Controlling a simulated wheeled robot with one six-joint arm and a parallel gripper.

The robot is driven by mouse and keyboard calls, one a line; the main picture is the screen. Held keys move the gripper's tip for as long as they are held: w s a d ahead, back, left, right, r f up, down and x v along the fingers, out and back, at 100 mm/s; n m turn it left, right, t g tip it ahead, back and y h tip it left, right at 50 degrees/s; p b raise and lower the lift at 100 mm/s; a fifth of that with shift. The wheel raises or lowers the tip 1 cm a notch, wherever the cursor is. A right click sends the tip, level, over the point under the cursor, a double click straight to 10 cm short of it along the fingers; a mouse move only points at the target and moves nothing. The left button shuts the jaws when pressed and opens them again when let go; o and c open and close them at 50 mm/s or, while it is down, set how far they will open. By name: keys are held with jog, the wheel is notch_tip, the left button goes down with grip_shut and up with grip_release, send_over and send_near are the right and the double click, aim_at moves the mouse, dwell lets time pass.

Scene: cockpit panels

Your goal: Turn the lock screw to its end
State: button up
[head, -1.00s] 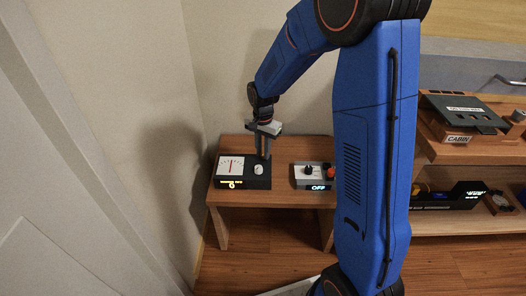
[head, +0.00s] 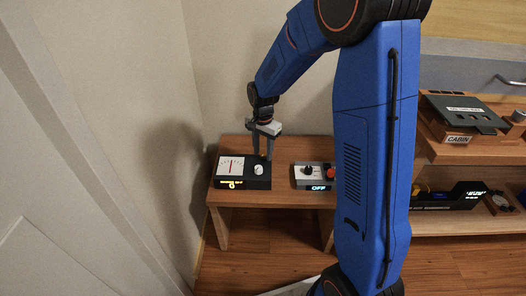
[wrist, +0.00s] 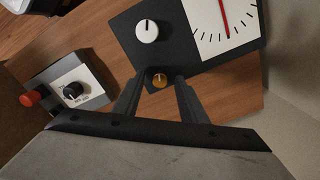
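A black panel (head: 248,182) with a white dial plate (head: 230,167) and red needle sits on a small wooden table. It also shows in the wrist view (wrist: 180,45). A small brass slotted screw (wrist: 159,80) is on the panel near its edge, below a white knob (wrist: 147,31). My gripper (wrist: 160,78) points at the panel with one finger on each side of the brass screw. The fingers are apart, with a visible gap to the screw on each side. In the head view my gripper (head: 263,156) hides the screw.
A second, grey box (head: 314,176) with a black knob, a red button and an "OFF" display stands to the right on the table (head: 278,199). Walls are close behind and to the left. A shelf with other panels (head: 458,112) stands at the right.

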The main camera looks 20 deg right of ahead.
aim_at(263, 154)
notch_tip(263, 154, up, 17)
jog(key=shift+r, duration=0.2)
dwell(0.5)
jog(key=s+d+r+n+t, duration=0.1)
jog(key=s+d+n, duration=0.1)
jog(key=s, duration=0.9)
jog(key=s+d+r+n+t, duration=0.1)
jog(key=s+n, duration=0.4)
jog(key=s, duration=0.6)
jog(key=s+d+r+n+t, duration=0.1)
jog(key=s+d+n+t, duration=0.1)
jog(key=s, duration=0.9)
jog(key=shift+s+d+n+t, duration=0.4)
jog(key=shift+d+n, duration=0.3)
jog(key=shift+d, duration=0.3)
jog(key=shift+o, duration=0.5)
jog(key=shift+r, duration=0.1)
